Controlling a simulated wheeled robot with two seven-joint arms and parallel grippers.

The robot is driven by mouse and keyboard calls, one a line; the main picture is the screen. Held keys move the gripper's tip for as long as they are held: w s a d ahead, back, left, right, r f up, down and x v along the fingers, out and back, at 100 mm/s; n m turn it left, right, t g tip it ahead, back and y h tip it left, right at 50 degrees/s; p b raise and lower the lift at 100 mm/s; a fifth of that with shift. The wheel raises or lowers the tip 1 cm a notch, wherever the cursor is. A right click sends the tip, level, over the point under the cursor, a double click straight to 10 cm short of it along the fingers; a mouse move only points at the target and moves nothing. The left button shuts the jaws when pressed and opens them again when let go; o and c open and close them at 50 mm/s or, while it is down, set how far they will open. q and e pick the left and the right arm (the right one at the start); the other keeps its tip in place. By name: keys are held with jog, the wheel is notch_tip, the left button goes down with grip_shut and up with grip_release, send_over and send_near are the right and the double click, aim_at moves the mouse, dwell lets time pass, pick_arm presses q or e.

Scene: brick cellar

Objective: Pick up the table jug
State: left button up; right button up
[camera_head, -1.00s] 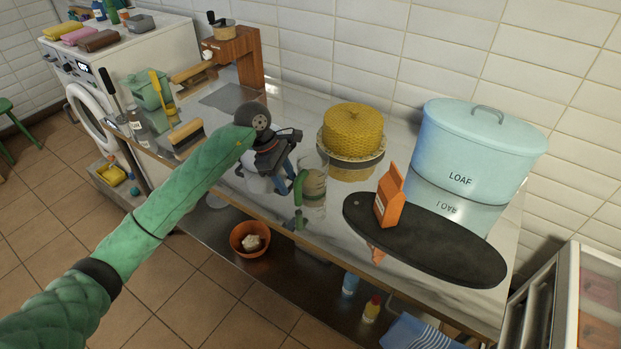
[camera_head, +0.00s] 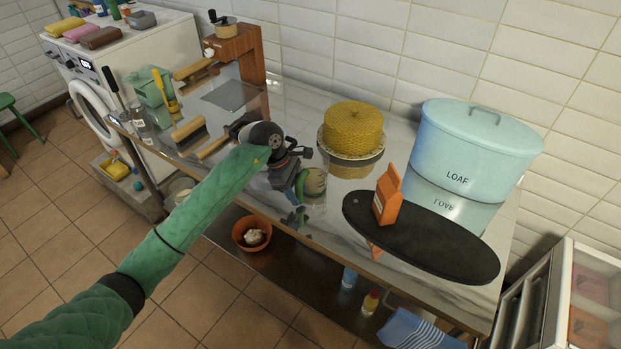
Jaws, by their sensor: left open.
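A small rounded vessel (camera_head: 315,181) with a tan and green look stands on the glossy counter, just in front of the yellow woven cake-like item. It looks like the table jug, but its left side is hidden by my gripper, so I cannot be sure of its full shape. My left gripper (camera_head: 299,187), dark with blue fingers, is open at the vessel's left side. In this view its fingers overlap the vessel's edge. I cannot tell whether they touch it. My right gripper is not in view.
A yellow woven item (camera_head: 353,128) sits on a round stand behind. An orange carton (camera_head: 387,196) stands on a dark oval board (camera_head: 440,245) to the right, before a pale blue loaf bin (camera_head: 470,150). A brush (camera_head: 188,131) lies left. An orange bowl (camera_head: 251,233) is below the counter.

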pick_arm(q)
grip_shut()
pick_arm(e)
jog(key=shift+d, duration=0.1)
pick_arm(q)
jog(key=shift+r, duration=0.2)
